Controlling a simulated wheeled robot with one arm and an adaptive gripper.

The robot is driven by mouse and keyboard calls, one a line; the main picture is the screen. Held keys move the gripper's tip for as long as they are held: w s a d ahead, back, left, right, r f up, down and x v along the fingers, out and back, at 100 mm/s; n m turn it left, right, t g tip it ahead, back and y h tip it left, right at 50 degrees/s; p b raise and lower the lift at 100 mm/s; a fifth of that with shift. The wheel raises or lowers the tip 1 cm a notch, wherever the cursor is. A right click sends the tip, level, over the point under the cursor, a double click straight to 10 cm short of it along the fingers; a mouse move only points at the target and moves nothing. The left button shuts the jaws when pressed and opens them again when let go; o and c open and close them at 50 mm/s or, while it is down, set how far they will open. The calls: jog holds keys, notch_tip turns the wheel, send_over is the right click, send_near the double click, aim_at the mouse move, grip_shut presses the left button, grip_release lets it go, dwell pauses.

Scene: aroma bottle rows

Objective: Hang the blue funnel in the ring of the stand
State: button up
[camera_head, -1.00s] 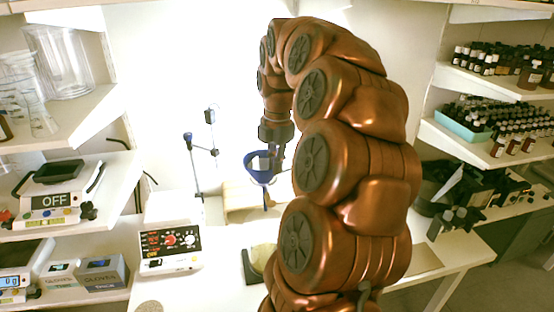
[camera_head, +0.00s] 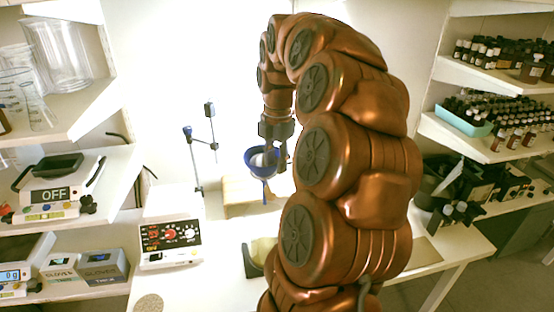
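The blue funnel (camera_head: 264,171) hangs in the air at the middle of the view, wide mouth up and stem down. My gripper (camera_head: 281,158) points down at the funnel's right rim and appears shut on it; the fingertips are small and partly hidden. The stand (camera_head: 196,165) is left of the funnel, behind the table's front part, with thin upright rods and blue clamp pieces. Its ring is too small and washed out to make out. The funnel is apart from the stand's rods, to their right.
A white device with a dial panel (camera_head: 171,240) stands on the table left of my arm. A pale wooden block (camera_head: 240,194) lies below the funnel. A dark and yellowish object (camera_head: 260,257) is near my arm. Shelves with bottles (camera_head: 490,115) are at right, glassware and balances at left.

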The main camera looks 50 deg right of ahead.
notch_tip(320, 180, up, 12)
jog(key=shift+s, duration=0.25)
dwell(0.7)
dwell(0.9)
jog(key=s+a+f+m+g, duration=0.1)
jog(key=a+f+m, duration=0.25)
jog(key=a, duration=0.65)
jog(key=s+a+f+m, duration=0.1)
jog(key=a+f+m, duration=0.25)
jog(key=a, duration=0.65)
jog(key=s+a+f+m+g, duration=0.1)
jog(key=s+a+f+m, duration=0.8)
jog(key=s+f, duration=0.5)
jog(key=shift+s+a+f+m, duration=0.2)
jog(key=shift+s+a+m, duration=0.1)
jog(key=shift+s+a, duration=0.6)
